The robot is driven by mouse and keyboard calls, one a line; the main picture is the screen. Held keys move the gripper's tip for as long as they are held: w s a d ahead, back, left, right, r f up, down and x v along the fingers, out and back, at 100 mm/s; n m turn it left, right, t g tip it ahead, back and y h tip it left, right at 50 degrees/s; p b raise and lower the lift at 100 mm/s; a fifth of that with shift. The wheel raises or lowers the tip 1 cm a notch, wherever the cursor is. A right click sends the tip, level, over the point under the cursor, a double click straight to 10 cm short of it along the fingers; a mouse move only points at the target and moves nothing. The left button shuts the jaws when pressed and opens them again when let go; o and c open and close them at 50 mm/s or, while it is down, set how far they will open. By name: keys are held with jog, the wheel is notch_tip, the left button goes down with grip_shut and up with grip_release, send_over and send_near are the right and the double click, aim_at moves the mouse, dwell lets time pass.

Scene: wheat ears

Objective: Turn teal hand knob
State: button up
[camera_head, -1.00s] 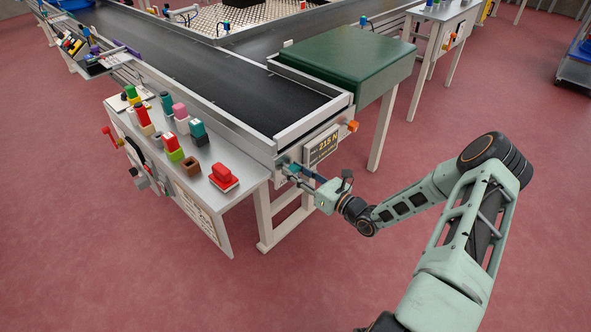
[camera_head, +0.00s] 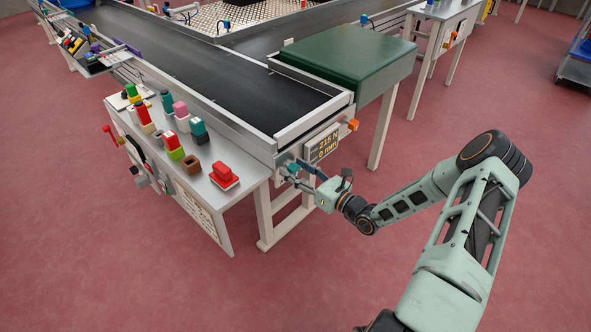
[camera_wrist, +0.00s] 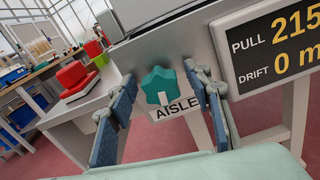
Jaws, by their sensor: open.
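The teal hand knob (camera_wrist: 160,85) is star-shaped and sits on the grey end plate of the conveyor, above a label reading AISLE (camera_wrist: 177,108). In the head view the knob (camera_head: 293,168) is small, at the conveyor's near corner. My gripper (camera_wrist: 165,100) is open, with one blue-padded finger on each side of the knob in the wrist view. The right finger is close to the knob's edge; I cannot tell whether it touches. The left finger stands clear of it. In the head view my gripper (camera_head: 299,175) is right at the knob.
A display (camera_wrist: 280,48) reading PULL 215 and DRIFT 0 is right of the knob. A side table (camera_head: 230,198) on the left holds a red block (camera_head: 224,175) and several coloured blocks. An orange knob (camera_head: 353,125) is further right. The floor in front is clear.

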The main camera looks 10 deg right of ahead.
jog(key=v, duration=1.2)
